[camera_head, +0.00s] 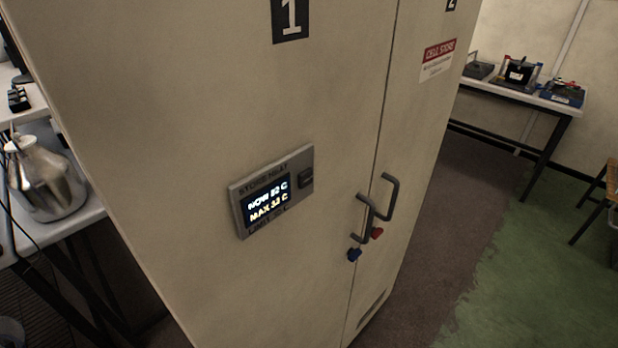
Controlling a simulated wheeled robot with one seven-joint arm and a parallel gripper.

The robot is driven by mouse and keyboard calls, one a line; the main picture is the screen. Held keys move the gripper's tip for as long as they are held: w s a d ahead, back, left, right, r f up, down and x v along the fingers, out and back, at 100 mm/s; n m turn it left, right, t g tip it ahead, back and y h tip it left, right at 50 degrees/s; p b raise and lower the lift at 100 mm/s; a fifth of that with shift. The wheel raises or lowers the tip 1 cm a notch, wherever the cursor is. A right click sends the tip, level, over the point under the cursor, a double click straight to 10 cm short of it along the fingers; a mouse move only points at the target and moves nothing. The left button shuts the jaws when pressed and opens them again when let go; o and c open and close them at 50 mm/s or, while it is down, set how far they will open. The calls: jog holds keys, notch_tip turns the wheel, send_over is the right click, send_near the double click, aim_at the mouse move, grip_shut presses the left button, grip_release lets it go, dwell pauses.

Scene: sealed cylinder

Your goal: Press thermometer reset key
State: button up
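The thermometer panel (272,190) is a grey box on the left door of a tall cream cabinet. Its lit display (267,201) reads NOW with a figure that looks like 52 C, and MAX with one that looks like 32 C; the digits are blurred. A small dark key (306,177) sits at the right side of the panel, to the right of the display. The small print on the panel is too blurred to read with certainty. My gripper does not show in the head view.
The cabinet (160,120) has two dark door handles (377,208), with a blue knob (354,255) and a red knob (377,233) below. A metal vessel (45,180) stands on a bench at left. A far table (520,97) holds equipment.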

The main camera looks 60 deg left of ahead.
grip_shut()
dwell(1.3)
